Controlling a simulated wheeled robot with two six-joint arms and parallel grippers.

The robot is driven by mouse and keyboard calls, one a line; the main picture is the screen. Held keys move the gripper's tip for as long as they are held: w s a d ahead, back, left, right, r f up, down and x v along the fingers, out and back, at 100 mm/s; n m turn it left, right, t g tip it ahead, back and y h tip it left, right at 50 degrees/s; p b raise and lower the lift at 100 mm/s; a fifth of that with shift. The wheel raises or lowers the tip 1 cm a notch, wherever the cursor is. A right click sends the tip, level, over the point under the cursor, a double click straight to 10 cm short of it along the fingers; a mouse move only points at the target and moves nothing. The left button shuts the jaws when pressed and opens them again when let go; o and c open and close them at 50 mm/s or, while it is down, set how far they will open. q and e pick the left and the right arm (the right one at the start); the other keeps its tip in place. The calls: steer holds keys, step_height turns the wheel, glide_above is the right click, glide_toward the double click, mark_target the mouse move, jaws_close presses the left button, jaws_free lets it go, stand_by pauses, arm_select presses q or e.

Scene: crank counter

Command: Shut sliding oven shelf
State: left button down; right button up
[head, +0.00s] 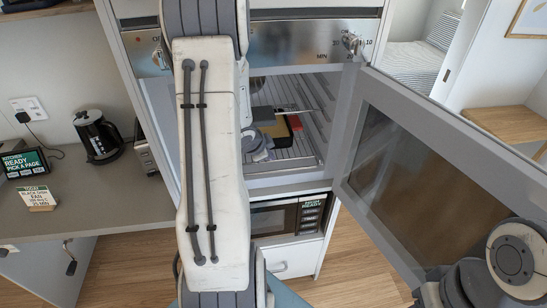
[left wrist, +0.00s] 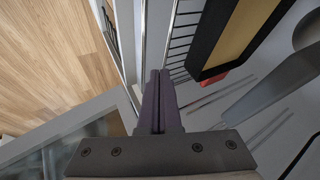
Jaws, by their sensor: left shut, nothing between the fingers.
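The oven shelf (head: 296,154) is a wire rack inside the open oven, partly hidden behind my left arm. In the left wrist view its wires (left wrist: 182,42) run just beyond my fingertips. My left gripper (head: 262,155) is at the oven's opening, by the shelf's front area. In the left wrist view its dark fingers (left wrist: 158,76) are shut together with nothing between them. The fingertips look close to the shelf's front edge; I cannot tell whether they touch. A black-edged item with a yellow face (left wrist: 236,38) lies on the shelf. My right gripper is not in view.
The oven door (head: 400,175) hangs wide open on the right. A microwave (head: 272,218) sits below the oven. A kettle (head: 98,136) and small signs stand on the left counter. Wooden floor (left wrist: 50,60) lies in front.

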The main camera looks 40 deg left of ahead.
arm_select(q)
steer(key=d+x, duration=0.1)
steer(key=x, duration=0.8)
steer(key=shift+a, duration=0.45)
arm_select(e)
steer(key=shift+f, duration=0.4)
arm_select(q)
steer(key=shift+w, duration=0.2)
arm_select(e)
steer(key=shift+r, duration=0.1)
